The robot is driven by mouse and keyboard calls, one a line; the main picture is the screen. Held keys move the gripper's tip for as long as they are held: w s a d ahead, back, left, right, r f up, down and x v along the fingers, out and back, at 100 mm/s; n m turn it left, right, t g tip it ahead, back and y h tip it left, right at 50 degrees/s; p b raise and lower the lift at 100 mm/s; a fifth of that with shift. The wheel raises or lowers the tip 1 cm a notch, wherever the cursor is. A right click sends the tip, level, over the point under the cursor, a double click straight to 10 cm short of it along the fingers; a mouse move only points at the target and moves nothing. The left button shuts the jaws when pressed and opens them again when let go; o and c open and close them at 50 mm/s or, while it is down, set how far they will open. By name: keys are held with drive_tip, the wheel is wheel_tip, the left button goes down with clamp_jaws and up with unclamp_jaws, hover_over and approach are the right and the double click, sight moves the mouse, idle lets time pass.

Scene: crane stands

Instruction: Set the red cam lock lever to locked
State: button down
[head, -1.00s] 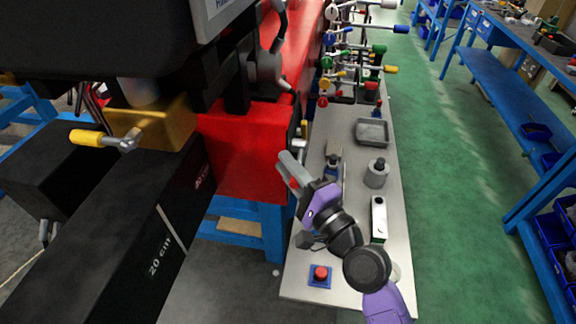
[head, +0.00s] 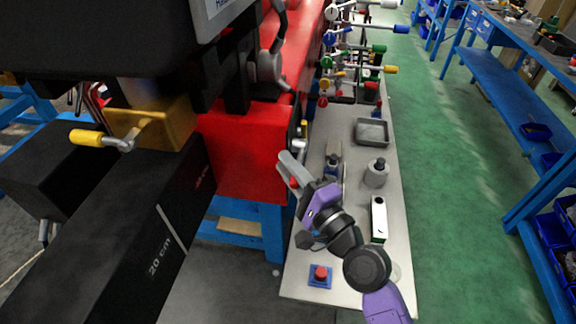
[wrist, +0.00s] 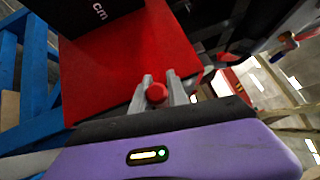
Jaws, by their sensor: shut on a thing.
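The red cam lock lever shows as a round red knob (wrist: 156,93) between the two grey fingers of my gripper (wrist: 160,80) in the wrist view. The fingers are shut on the knob. The rest of the lever is hidden by my gripper, so I cannot tell its angle. In the head view my gripper (head: 285,160) is beside the lower right side of the big red block, and a bit of the red knob (head: 294,183) shows at its fingers.
The big red block (head: 243,150) stands just left of my gripper. A grey bench (head: 355,275) lies below and right, with a red button (head: 320,273), a grey tray (head: 372,132) and a grey cylinder (head: 376,174). Coloured levers (head: 350,60) stand at its far end. Green floor right is clear.

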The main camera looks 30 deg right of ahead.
drive_tip(key=shift+f+b, duration=0.2)
drive_tip(key=shift+b, duration=0.15)
drive_tip(key=f+b, duration=0.1)
drive_tip(key=b, duration=0.3)
drive_tip(key=shift+n+t, duration=0.3)
drive_tip(key=shift+b, duration=0.95)
drive_tip(key=shift+n, duration=0.3)
drive_tip(key=shift+r, duration=0.2)
drive_tip(key=c, duration=1.3)
unclamp_jaws()
